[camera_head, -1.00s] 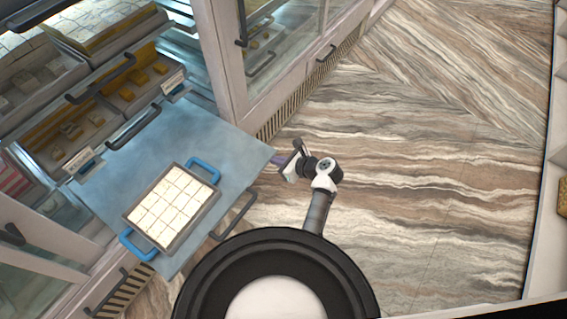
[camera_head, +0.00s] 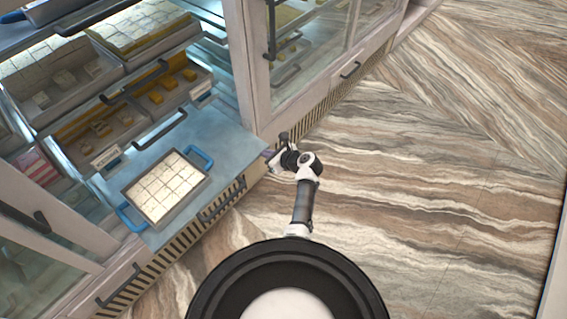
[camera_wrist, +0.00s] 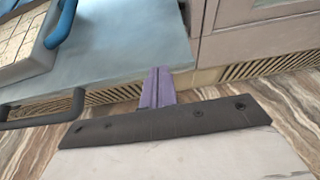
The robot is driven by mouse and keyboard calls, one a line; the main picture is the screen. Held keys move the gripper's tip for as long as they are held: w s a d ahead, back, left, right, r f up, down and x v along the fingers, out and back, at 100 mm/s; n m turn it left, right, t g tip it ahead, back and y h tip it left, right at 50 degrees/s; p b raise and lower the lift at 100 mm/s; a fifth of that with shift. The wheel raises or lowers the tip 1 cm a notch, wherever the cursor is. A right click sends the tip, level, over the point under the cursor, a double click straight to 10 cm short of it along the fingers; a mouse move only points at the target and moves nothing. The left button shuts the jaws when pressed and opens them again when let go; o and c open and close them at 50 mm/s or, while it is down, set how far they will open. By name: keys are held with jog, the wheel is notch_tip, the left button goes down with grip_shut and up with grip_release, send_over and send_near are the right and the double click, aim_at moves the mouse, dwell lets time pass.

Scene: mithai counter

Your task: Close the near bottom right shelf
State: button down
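The pulled-out shelf (camera_head: 222,137) is a flat blue-grey panel sticking out from the lower part of the counter. A tray of white square sweets (camera_head: 165,187) with blue handles lies on it. A dark bar handle (camera_head: 222,200) is on the shelf's front edge; it also shows in the wrist view (camera_wrist: 45,117). My gripper (camera_head: 268,155) is at the shelf's front right corner. In the wrist view its purple fingers (camera_wrist: 157,88) are together, overlapping the shelf's front edge in the picture, with nothing seen between them. Whether they touch the edge is unclear.
Glass doors in pale frames (camera_head: 290,60) stand to the right of the shelf. Upper shelves with trays of sweets (camera_head: 110,130) sit behind it. A striped vent (camera_head: 300,125) runs along the counter base. The marbled floor (camera_head: 430,170) to the right is clear.

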jog(key=b, duration=0.7)
send_near(218, 122)
jog(key=x, duration=0.5)
jog(key=shift+f, duration=0.45)
jog(key=shift+w+a+b, duration=0.4)
jog(key=shift+a+b, duration=0.05)
jog(key=shift+a, duration=0.1)
jog(key=shift+w+r, duration=0.15)
jog(key=shift+r, duration=0.3)
jog(key=shift+a+r, duration=0.1)
jog(key=s+d+p, duration=0.3)
jog(key=shift+d, duration=0.35)
jog(key=p+v, duration=0.1)
jog(key=v, duration=0.2)
jog(key=p+v, duration=0.1)
jog(key=v, duration=0.2)
jog(key=p+v, duration=0.1)
jog(key=v, duration=0.2)
jog(key=shift+s+d, duration=0.2)
jog(key=shift+d, duration=0.05)
